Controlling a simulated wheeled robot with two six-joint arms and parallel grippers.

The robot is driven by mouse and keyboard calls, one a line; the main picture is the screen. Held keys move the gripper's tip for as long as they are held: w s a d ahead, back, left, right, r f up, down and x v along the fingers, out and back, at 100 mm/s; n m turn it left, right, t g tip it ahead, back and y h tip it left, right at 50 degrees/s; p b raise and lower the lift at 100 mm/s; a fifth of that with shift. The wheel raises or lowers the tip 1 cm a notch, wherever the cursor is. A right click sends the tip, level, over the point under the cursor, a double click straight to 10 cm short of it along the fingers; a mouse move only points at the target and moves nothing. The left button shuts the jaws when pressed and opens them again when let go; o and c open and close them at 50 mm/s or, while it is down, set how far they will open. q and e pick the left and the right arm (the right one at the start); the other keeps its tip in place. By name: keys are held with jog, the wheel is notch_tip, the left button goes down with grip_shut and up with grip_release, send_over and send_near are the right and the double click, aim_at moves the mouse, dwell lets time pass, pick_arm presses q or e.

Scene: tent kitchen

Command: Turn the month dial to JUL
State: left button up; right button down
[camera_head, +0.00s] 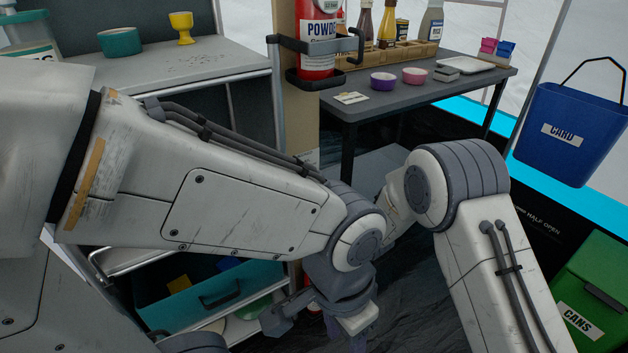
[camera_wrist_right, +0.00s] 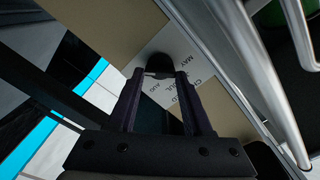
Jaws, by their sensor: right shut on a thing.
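A white month plate (camera_wrist_right: 183,55) with printed month names shows in the right wrist view, mounted on a tan board. MAY, JUL and AUG can be partly read at a slant. A dark round dial knob (camera_wrist_right: 162,62) sits on the plate. My right gripper (camera_wrist_right: 163,75) is shut on this knob, its fingers on either side. The fingers cover part of the plate, so I cannot tell which month the dial points at. In the head view my right gripper is hidden behind the arms. My left gripper (camera_head: 318,322) hangs low in the middle; its fingertips are unclear.
A red powder extinguisher (camera_head: 317,40) hangs on the tan post (camera_head: 308,125). A grey table (camera_head: 440,88) behind holds bowls and a bottle rack. A teal drawer (camera_head: 165,300) is at lower left. Metal rails (camera_wrist_right: 250,75) run close beside my right gripper.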

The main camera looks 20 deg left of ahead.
jog(key=shift+s+f, duration=0.1)
jog(key=shift+f, duration=0.05)
jog(key=c, duration=0.7)
grip_release()
jog(key=o, duration=0.4)
jog(key=shift+d, duration=0.1)
jog(key=p+v, duration=0.2)
jog(key=v, duration=0.8)
jog(key=shift+s+d+p, duration=0.1)
jog(key=shift+s+p, duration=0.05)
jog(key=shift+p, duration=0.25)
